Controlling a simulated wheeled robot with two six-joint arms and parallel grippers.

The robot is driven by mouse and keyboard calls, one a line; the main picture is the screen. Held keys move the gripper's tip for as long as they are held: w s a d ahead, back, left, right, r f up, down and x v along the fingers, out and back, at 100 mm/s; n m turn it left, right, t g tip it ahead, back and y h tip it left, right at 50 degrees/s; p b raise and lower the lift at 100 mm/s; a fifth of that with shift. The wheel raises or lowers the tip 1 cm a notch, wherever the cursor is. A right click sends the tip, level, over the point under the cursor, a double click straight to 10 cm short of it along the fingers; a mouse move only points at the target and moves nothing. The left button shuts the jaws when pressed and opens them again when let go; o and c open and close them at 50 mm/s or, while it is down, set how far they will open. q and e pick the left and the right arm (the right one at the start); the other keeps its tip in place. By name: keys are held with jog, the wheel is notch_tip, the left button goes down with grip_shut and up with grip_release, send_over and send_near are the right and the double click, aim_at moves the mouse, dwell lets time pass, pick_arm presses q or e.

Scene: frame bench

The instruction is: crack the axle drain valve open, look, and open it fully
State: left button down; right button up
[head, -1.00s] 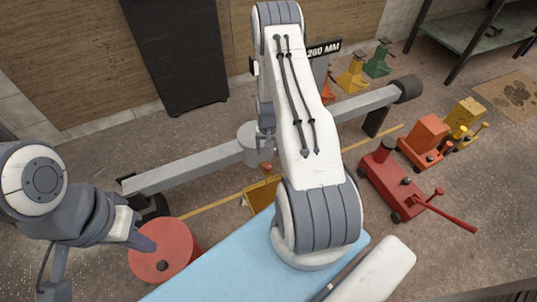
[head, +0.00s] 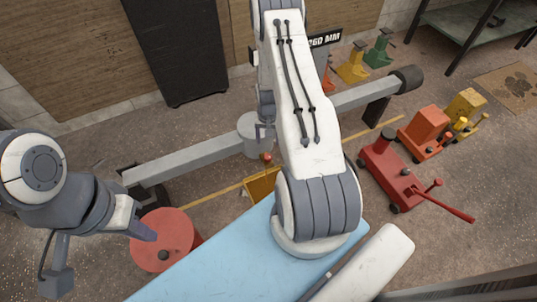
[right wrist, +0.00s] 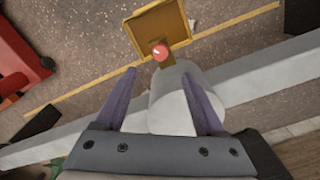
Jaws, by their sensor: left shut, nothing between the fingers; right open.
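The grey axle (head: 200,169) runs across the floor with a round pale housing (head: 250,135) at its middle. A red knob (head: 266,157), apparently the drain valve's handle, shows just below the housing. In the right wrist view the knob (right wrist: 160,52) sits on a short yellowish stem beyond the housing (right wrist: 175,98). My right gripper (head: 265,132) is at the housing. Its open fingers (right wrist: 163,88) show empty space and the housing between them; the knob lies past their tips. My left gripper (head: 146,233) is shut and empty, by the red drum.
A yellow tray (head: 260,186) lies on the floor under the knob. The red drum (head: 162,250) stands at lower left. A red floor jack (head: 385,170) and an orange one (head: 424,130) stand at right. A blue pad (head: 230,255) is in front.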

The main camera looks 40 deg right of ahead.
aim_at(268, 156)
dwell(0.5)
notch_tip(268, 156, down, 10)
jog(key=m+b, duration=0.5)
jog(key=b, duration=0.5)
jog(key=shift+f, duration=0.2)
jog(key=shift+c, duration=0.4)
grip_shut()
